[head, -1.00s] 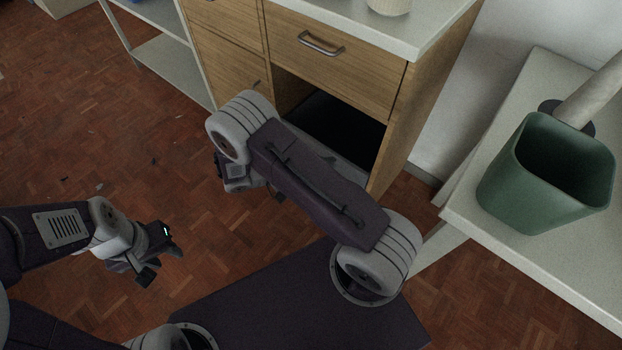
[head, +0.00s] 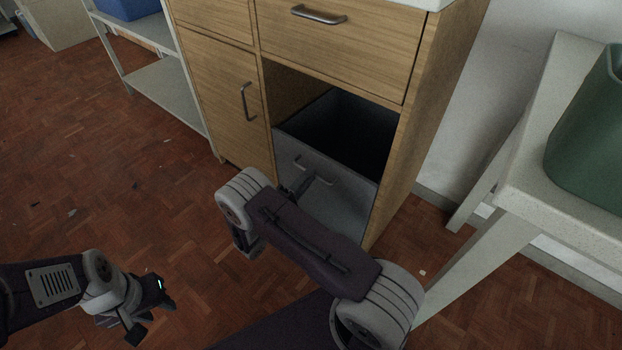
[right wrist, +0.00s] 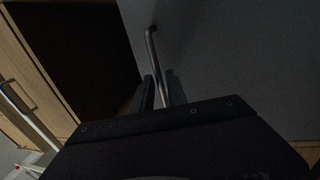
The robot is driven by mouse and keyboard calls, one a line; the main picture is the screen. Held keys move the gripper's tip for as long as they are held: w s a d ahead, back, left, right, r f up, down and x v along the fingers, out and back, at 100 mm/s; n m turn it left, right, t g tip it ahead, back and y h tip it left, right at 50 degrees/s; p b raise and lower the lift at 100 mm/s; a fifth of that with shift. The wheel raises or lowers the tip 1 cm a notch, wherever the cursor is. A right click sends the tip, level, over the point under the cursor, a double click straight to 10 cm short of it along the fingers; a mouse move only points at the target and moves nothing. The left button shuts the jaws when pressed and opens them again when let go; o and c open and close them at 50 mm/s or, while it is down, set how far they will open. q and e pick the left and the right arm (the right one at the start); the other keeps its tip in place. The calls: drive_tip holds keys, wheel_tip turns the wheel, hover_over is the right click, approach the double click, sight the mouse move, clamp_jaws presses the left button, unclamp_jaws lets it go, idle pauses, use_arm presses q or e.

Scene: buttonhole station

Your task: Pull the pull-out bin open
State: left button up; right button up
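The pull-out bin (head: 345,205) is a grey box low in the wooden cabinet, under a drawer. Its front panel sits about at the cabinet's front, with the dark inside showing above it. Its metal bar handle (head: 325,179) is on the front panel. My right gripper (head: 300,187) is at this handle, partly hidden by my arm in the head view. In the right wrist view the handle (right wrist: 151,45) runs between the two fingers, which sit close against both sides. My left gripper (head: 153,316) is open and empty over the floor at lower left.
A closed drawer (head: 340,35) is above the bin, and a closed door (head: 220,100) is left of it. A white table (head: 560,215) with a green container (head: 595,150) stands at right.

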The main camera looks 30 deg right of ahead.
drive_tip(key=shift+x, duration=0.85)
clamp_jaws()
idle(0.8)
